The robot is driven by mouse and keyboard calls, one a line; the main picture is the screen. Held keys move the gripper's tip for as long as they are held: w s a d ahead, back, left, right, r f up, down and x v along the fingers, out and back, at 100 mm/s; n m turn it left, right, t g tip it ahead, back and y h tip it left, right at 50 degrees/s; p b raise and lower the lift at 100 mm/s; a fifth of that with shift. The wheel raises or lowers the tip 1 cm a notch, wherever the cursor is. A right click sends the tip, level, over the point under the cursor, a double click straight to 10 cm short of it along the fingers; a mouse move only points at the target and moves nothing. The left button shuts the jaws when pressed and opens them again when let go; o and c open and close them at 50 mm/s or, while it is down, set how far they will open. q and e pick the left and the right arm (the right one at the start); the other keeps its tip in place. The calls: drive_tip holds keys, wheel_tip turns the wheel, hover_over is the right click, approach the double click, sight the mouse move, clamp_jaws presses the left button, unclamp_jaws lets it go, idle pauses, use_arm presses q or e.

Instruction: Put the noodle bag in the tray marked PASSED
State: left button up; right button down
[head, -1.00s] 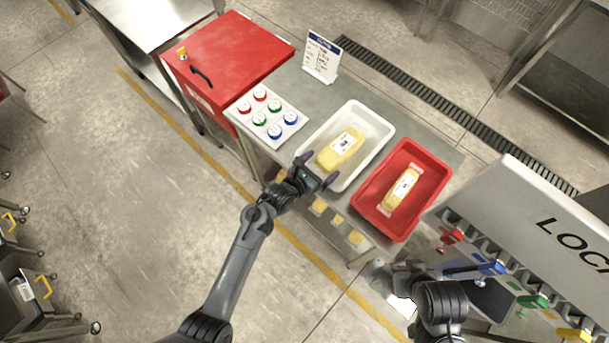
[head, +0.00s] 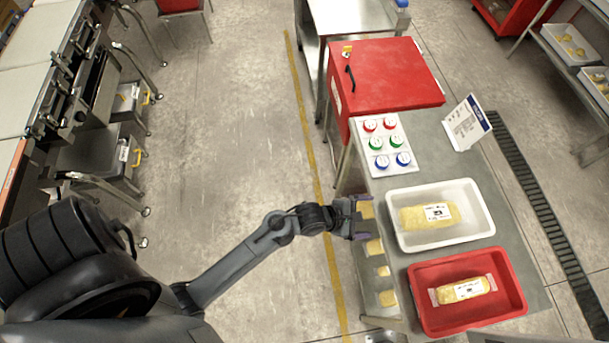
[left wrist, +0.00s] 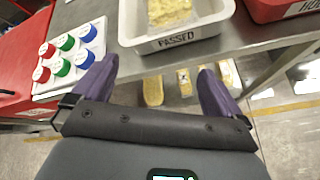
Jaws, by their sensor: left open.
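A yellow noodle bag (head: 430,215) with a white label lies flat in the white tray (head: 482,226). In the left wrist view this tray's front wall reads PASSED (left wrist: 178,40), and part of the bag (left wrist: 170,10) shows inside. A second, similar yellow bag (head: 463,290) lies in the red tray (head: 430,324) beside it. My left gripper (head: 364,217) is open and empty, just off the table's left edge, beside the white tray. Its spread purple fingers (left wrist: 157,70) show in the left wrist view. My right gripper is out of view.
Red, green and blue buttons sit on a white panel (head: 382,168) behind the trays. A red cabinet (head: 395,75) and a printed sign (head: 466,123) stand farther back. Several yellow packs (head: 375,247) lie on a shelf below the tabletop.

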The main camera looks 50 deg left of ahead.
use_arm(q)
drive_tip(key=s+a+r+m+g+y, duration=0.2)
drive_tip(key=s+a+m, duration=0.4)
drive_tip(key=s+m, duration=0.3)
drive_tip(key=s+a+r+m+g+y, duration=0.3)
drive_tip(key=s+m, duration=0.7)
drive_tip(key=m, duration=0.7)
drive_tip(key=a+r+g, duration=0.1)
drive_tip(key=a+r, duration=0.1)
drive_tip(key=a, duration=0.1)
drive_tip(key=shift+s+r+g, duration=0.2)
drive_tip(key=shift+s+g, duration=0.1)
